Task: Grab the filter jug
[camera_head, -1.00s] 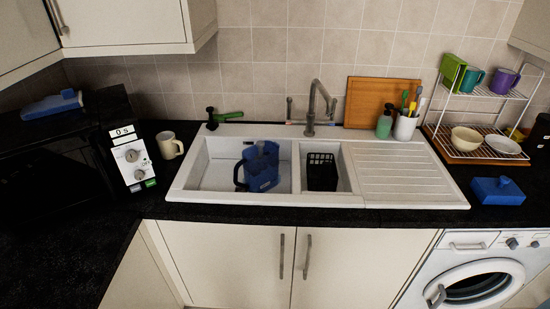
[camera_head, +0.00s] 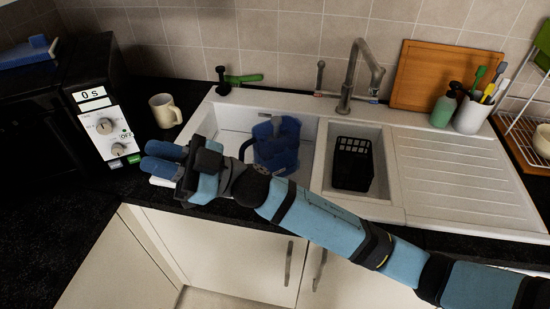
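The filter jug (camera_head: 276,150) is blue and stands in the large left basin of the white sink (camera_head: 222,122). Its dark handle (camera_head: 243,151) is on its left side. My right gripper (camera_head: 160,160) is over the sink's front left corner, left of the jug and apart from it. Its two blue fingers point left, away from the jug, and lie close together; whether there is a gap between them is unclear. Nothing shows between them. My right forearm passes in front of the jug and hides the basin's front edge. My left gripper is not in view.
A beige mug (camera_head: 165,110) stands behind the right gripper, beside the microwave (camera_head: 104,126). The tap (camera_head: 354,75) rises behind the sink. A black basket (camera_head: 352,163) sits in the small basin. The drainboard (camera_head: 460,175) on the right is clear.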

